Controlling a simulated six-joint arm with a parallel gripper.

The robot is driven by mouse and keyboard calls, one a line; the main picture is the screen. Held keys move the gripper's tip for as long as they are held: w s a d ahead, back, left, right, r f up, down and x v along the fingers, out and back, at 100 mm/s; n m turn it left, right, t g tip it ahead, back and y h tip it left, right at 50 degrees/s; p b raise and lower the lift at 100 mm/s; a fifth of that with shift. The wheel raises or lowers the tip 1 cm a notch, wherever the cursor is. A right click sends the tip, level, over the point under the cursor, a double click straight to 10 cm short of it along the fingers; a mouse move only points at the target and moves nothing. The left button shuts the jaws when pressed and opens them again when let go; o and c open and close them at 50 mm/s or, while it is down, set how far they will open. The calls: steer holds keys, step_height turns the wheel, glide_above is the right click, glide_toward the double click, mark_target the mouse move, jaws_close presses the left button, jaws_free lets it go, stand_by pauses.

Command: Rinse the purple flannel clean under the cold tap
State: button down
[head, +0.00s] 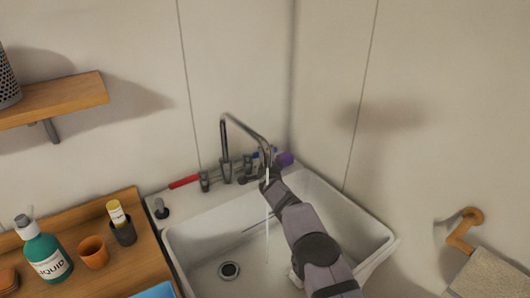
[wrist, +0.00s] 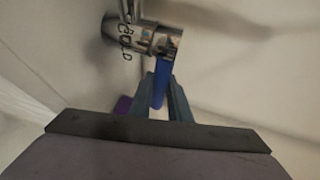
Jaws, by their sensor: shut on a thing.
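The cold tap (wrist: 140,36), a chrome body lettered COLD, shows at the top of the wrist view with a blue lever (wrist: 160,85). My gripper (wrist: 162,92) is shut on this lever. In the head view my gripper (head: 268,180) is at the sink's back edge, beside the tap fittings. A thin pale stream of water (head: 267,225) falls from the curved spout (head: 240,122) into the white sink (head: 205,250). A small purple patch, likely the flannel (head: 284,159), is at the back right corner behind my gripper. It also shows left of my fingers in the wrist view (wrist: 123,104), mostly hidden.
A red lever (head: 184,182) sits left of the spout. A wooden counter (head: 130,262) at left holds a green bottle (head: 46,255), an orange cup (head: 93,252) and a dark holder (head: 122,231). A towel (head: 490,275) hangs at right. Walls close the back corner.

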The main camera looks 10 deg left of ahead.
steer(key=shift+s+r+m+h+p, duration=0.2)
steer(key=shift+r+m+h+p, duration=0.15)
steer(key=shift+p, duration=0.85)
steer(key=shift+s+d+m+h+p, duration=0.15)
steer(key=shift+m+h+p, duration=0.15)
steer(key=shift+p, duration=0.35)
steer(key=shift+s+d+f+m+t+h, duration=0.1)
steer(key=shift+s+f+m+t+h, duration=0.15)
steer(key=shift+m+h, duration=0.3)
steer(key=shift+d+f+h+b, duration=0.15)
steer(key=shift+h+b, duration=0.25)
steer(key=shift+h, duration=0.2)
steer(key=shift+s+d+m+h+b, duration=0.15)
steer(key=shift+s+m+h+b, duration=0.2)
steer(key=shift+m+h+b, duration=0.45)
steer(key=c, duration=1.7)
jaws_free()
steer(key=shift+o, duration=0.2)
